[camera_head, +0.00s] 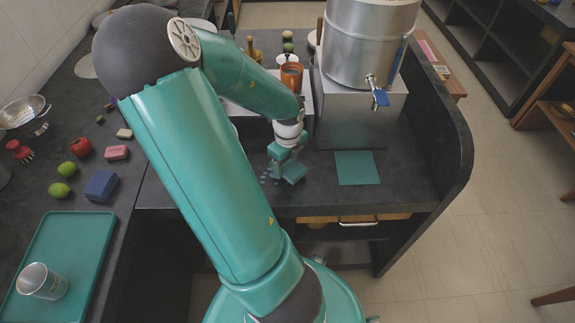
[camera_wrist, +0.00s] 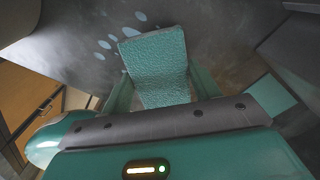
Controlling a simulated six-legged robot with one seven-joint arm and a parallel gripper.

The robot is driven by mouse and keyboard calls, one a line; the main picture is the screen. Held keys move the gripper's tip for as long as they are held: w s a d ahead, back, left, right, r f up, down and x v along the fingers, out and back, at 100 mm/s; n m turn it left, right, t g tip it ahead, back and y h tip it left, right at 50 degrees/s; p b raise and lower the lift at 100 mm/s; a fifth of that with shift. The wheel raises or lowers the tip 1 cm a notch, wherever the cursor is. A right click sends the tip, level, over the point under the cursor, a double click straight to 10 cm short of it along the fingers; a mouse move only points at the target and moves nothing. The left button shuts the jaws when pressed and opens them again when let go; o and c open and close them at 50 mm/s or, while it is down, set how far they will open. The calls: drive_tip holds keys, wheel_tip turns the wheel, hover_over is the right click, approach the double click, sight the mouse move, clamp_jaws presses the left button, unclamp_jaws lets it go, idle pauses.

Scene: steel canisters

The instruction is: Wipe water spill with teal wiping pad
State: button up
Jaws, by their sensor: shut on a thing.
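My gripper (camera_head: 283,160) is over the dark counter, left of the steel canister. It is shut on the teal wiping pad (camera_wrist: 155,62), which sticks out between the fingers in the wrist view. The pad also shows low under the gripper in the head view (camera_head: 294,173). I cannot tell whether it touches the counter. The water spill (camera_wrist: 104,44) shows as several pale patches just beyond and left of the pad in the wrist view. In the head view my gripper partly hides this area.
A steel canister (camera_head: 365,45) with a blue tap stands on a grey block (camera_head: 350,120) to the right. A flat teal square (camera_head: 357,168) lies in front of it. An orange mug (camera_head: 291,75) stands behind my gripper. A raised dark panel (camera_head: 440,120) bounds the right side.

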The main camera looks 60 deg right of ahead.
drive_tip(key=shift+r, duration=2.2)
drive_tip(key=shift+r, duration=1.5)
drive_tip(key=shift+w, duration=0.1)
